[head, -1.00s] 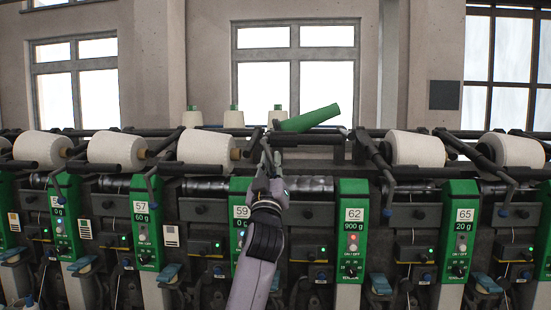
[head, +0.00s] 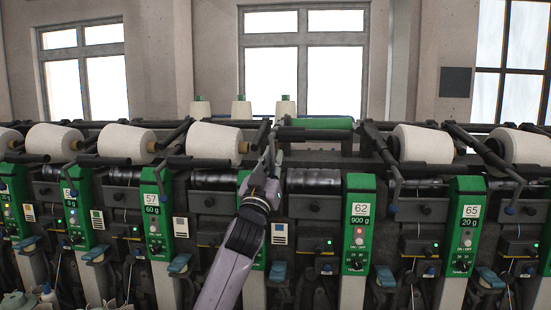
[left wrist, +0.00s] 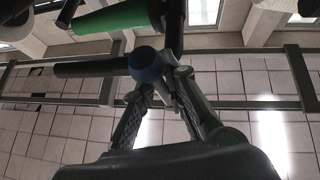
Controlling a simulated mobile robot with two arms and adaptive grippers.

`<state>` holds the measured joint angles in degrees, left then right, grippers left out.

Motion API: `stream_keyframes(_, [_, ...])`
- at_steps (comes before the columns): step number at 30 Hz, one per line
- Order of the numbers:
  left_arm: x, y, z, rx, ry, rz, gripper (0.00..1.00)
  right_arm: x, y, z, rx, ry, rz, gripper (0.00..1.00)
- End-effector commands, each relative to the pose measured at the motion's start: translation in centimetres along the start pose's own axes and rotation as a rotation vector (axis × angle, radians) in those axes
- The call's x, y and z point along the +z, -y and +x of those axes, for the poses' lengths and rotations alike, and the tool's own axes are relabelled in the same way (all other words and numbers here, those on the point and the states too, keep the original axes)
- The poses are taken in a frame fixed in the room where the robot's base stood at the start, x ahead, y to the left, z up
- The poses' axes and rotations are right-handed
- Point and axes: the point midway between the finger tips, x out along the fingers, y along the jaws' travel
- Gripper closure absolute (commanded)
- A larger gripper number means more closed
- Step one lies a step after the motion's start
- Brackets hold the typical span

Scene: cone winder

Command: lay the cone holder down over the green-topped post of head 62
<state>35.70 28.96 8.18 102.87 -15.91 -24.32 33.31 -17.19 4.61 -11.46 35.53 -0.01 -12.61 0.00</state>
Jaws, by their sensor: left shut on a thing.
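The cone holder of head 62 carries a bare green tube (head: 322,123), which lies about level behind a black bar, above and behind the green-topped post (head: 358,205) marked 62. In the left wrist view the green tube (left wrist: 108,18) is at the top, with the holder's blue knob (left wrist: 146,64) below it. My left gripper (head: 268,155) is left of the post. It is shut on the cone holder near the blue knob, and its fingers (left wrist: 160,88) show in the left wrist view. The exact grip is partly hidden. My right gripper is not in view.
Neighbouring heads carry white yarn cones (head: 213,144) on the left and another (head: 421,144) on the right, with black holder arms between them. Several white cones (head: 286,108) stand behind on top. The post marked 65 (head: 467,220) is to the right.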

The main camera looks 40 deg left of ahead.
Motion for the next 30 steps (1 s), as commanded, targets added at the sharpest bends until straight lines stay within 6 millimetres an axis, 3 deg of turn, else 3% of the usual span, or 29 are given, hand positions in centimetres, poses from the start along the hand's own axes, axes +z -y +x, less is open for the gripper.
stream_keyframes(18, [-0.02,0.22,-0.02,0.002,0.002,0.007,1.0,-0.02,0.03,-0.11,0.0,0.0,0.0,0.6])
stream_keyframes(19, [-0.01,0.22,-0.02,0.002,0.002,0.007,0.87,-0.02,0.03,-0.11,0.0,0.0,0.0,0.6])
stream_keyframes(27, [0.0,0.13,-0.01,0.004,0.002,0.008,0.69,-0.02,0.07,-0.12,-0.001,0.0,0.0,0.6])
stream_keyframes(30, [0.0,0.11,-0.01,0.004,0.002,0.008,0.69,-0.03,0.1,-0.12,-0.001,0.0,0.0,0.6])
